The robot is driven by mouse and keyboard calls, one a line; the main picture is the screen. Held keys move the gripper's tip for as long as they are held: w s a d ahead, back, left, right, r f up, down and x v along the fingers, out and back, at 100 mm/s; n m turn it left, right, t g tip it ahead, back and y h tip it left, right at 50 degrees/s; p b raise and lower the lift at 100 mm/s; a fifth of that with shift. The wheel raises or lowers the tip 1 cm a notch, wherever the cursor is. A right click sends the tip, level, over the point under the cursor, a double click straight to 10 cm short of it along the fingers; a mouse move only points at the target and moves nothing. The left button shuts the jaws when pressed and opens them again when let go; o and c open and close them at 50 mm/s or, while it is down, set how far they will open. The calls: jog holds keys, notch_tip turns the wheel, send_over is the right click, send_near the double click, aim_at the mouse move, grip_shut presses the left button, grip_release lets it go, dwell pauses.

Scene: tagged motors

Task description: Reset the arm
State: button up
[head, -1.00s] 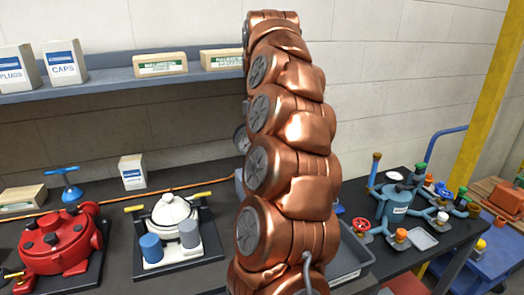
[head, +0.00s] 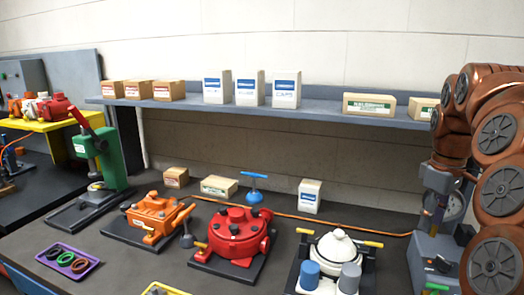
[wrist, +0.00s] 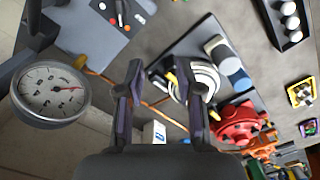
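My copper-coloured arm (head: 495,190) stands bent along the right edge in the head view, with part of it cut off by the frame. In the wrist view my gripper (wrist: 160,75) is open, its two dark fingers spread with nothing held between them. It points down over the bench beside a round pressure gauge (wrist: 50,95). The gauge is at the left of that view, apart from the fingers. In the head view the gripper's fingers cannot be made out clearly.
A white motor (head: 333,250), red motor (head: 236,232) and orange motor (head: 153,215) stand on the dark bench. A green press (head: 108,160) is at left. A shelf (head: 300,112) holds several boxes. A purple tray (head: 68,262) lies at front left; open bench surrounds it.

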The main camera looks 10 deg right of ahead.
jog(key=s+a+f, duration=0.3)
jog(key=a, duration=0.6)
jog(key=s+a+f, duration=0.2)
jog(key=s+a, duration=0.1)
jog(key=a, duration=0.6)
jog(key=s+a+f+m+g, duration=0.1)
jog(key=s+a+f, duration=0.3)
jog(key=s, duration=0.4)
jog(key=s+a+f+m+p, duration=0.1)
jog(key=s+a+f+m, duration=0.1)
jog(key=s+a+f, duration=0.3)
jog(key=s+f, duration=0.2)
jog(key=s, duration=0.1)
jog(key=shift+s+m+g, duration=0.4)
